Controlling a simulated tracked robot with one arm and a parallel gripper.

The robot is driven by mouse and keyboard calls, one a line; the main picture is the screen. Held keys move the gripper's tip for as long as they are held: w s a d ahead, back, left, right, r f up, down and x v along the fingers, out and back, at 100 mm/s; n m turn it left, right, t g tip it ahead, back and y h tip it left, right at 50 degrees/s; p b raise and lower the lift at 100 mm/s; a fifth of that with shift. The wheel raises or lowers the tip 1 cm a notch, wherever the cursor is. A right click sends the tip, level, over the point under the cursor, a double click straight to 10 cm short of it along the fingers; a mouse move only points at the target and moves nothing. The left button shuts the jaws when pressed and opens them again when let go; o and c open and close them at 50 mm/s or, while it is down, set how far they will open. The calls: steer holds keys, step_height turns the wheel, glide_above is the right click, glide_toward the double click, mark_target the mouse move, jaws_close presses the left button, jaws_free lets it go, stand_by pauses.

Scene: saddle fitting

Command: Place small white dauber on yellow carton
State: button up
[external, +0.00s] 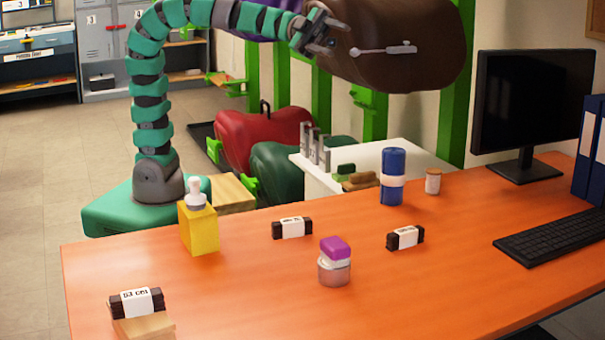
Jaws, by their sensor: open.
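The yellow carton (199,232) stands upright on the orange desk, left of the middle. A small white dauber (195,194) with a rounded knob stands upright on top of the carton, toward its upper face's middle. My gripper (325,32) is high at the top of the picture, at the end of the green arm, well above and to the right of the carton. Its jaws are open and nothing shows between them. It is close to the big brown saddle shape (420,75); I cannot tell whether they touch.
The orange desk (460,220) bears a purple-topped jar (334,265), a blue cylinder (392,160), a small jar (432,182), several labelled dark blocks, a keyboard (550,238) and a monitor (530,100). A silver tool (384,49) shows against the saddle. The desk between carton and front-left block is clear.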

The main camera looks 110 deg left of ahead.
steer(key=s+a+r+n+t+y, duration=0.3)
steer(key=a+r+n+t+y, duration=0.4)
steer(key=a+r+n+y, duration=0.55)
steer(key=s+a+n+g+h, duration=0.1)
steer(key=s+n+g, duration=0.4)
steer(key=s, duration=0.5)
steer(key=shift+s+f+n, duration=0.25)
steer(key=shift+s+n, duration=0.05)
steer(key=shift+n, duration=0.05)
